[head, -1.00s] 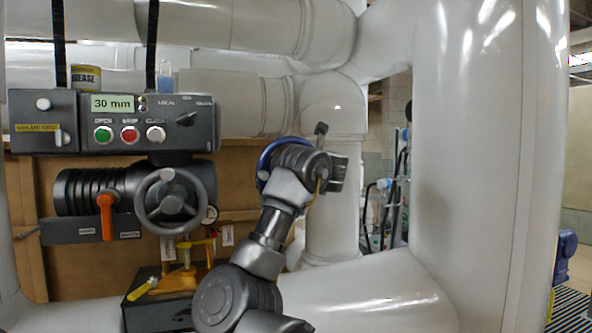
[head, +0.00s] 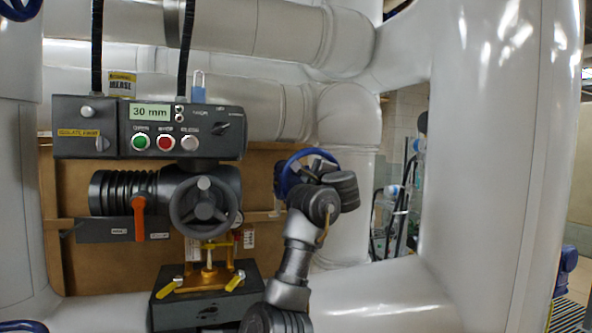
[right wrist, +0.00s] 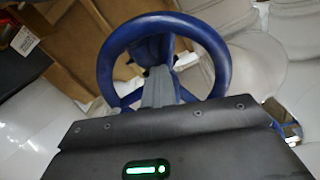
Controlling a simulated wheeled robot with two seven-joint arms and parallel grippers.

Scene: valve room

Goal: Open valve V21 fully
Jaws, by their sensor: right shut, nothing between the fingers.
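A grey valve actuator stands at the left in the head view. Its control box has a display (head: 150,112) reading 30 mm, and green (head: 140,142), red (head: 165,143) and grey (head: 190,143) buttons. Below are a grey handwheel (head: 182,212) and an orange lever (head: 139,217) hanging down. I cannot read a V21 tag. My right gripper (head: 318,178) is by a blue handwheel (head: 283,182) right of the actuator; its fingertips are hidden there. In the right wrist view the shut fingers (right wrist: 158,88) lie in front of the blue wheel (right wrist: 104,70); contact is unclear. My left gripper is out of view.
Large white pipes (head: 480,180) fill the right and back. A brown panel (head: 100,265) stands behind the actuator. A yellow stem frame (head: 208,270) sits below it on a dark block (head: 180,312). A padlock (head: 198,93) and grease tin (head: 122,84) are above the box.

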